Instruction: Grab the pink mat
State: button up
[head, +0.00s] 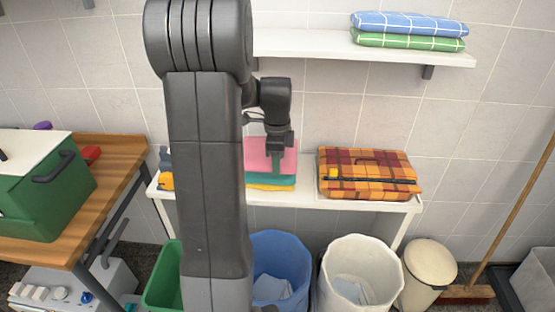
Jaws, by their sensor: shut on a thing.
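The pink mat (259,150) is folded and lies on top of a stack on the white shelf table, above a teal-green folded cloth (284,181) and a yellow one (264,187). My gripper (277,162) points down at the pink mat and is shut on its front part. The mat still looks level with the stack; I cannot tell whether it is lifted clear. My own arm hides the left side of the stack.
A wall shelf (310,46) holds blue (410,23) and green (410,41) checked towels. Bins (278,250) stand below. A green box (40,195) stands left.

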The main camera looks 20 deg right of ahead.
jog(key=s+a+b, duration=0.1)
jog(key=s+a, duration=0.2)
jog(key=s, duration=0.3)
jog(key=s+a+b, duration=0.1)
jog(key=s+a, duration=0.2)
jog(key=s, duration=0.4)
jog(key=shift+s, duration=0.2)
